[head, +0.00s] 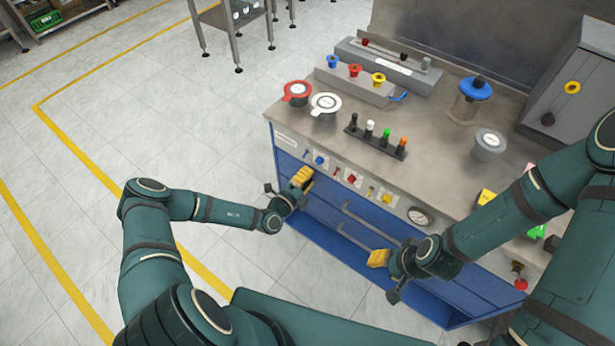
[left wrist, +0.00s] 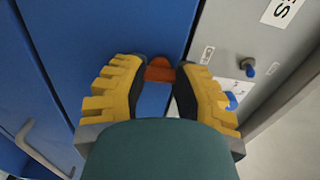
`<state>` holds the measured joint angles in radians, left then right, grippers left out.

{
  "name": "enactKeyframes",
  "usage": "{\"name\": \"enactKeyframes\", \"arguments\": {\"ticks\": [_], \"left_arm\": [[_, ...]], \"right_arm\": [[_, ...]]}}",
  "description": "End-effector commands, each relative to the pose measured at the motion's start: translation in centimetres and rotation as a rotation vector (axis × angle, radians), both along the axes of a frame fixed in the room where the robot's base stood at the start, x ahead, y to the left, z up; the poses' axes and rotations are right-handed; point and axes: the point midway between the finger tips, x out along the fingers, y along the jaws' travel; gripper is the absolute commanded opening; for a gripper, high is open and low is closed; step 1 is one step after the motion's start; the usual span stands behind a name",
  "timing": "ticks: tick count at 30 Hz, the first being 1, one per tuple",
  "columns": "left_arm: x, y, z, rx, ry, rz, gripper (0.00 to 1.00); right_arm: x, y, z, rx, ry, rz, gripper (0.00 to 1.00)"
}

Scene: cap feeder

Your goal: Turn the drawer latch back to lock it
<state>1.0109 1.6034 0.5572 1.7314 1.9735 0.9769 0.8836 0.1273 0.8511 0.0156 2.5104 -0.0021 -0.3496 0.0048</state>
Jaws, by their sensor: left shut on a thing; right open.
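The drawer latch (left wrist: 160,70) is a small orange-red piece on the blue front, seen between the two yellow fingers of my left gripper (left wrist: 160,88). My left gripper is shut on it; the fingers hide part of it. In the head view my left gripper (head: 301,178) is at the left end of the workbench front, and the latch cannot be made out there. The blue drawer front (head: 322,205) lies below the panel of small knobs. My right gripper (head: 378,258) is open and empty, in front of the blue front near a grey bar handle (head: 368,222).
The grey workbench top (head: 330,140) carries red-ringed and white-ringed pots, a rack of coloured-top bottles (head: 376,137) and a blue-lidded jar (head: 476,92). A blue knob (left wrist: 248,68) is close to the left gripper.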

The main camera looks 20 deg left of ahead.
Motion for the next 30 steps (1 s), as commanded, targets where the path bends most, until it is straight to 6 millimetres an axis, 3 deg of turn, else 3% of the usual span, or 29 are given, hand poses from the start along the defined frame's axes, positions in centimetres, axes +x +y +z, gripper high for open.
{"name": "enactKeyframes", "arguments": {"ticks": [3, 4, 6, 7, 30], "left_arm": [[0.00, -0.01, -0.01, -0.002, 0.001, 0.000, 0.00], [-0.01, -0.02, 0.00, -0.002, 0.001, 0.000, 0.39], [0.00, 0.00, -0.02, -0.001, 0.001, 0.001, 0.64], [-0.02, 0.01, -0.06, 0.000, 0.002, 0.001, 0.67], [-0.70, 0.28, -0.15, 0.001, 0.004, 0.000, 0.67]], "right_arm": [[0.00, 0.00, 0.00, 0.000, 0.000, 0.000, 0.41], [0.00, 0.00, 0.00, 0.000, 0.000, 0.000, 0.41], [0.00, 0.00, 0.00, 0.000, 0.000, 0.000, 0.41], [0.00, 0.00, 0.00, 0.000, 0.000, 0.000, 0.41], [0.00, 0.00, -0.01, 0.000, 0.000, 0.000, 0.41]]}}
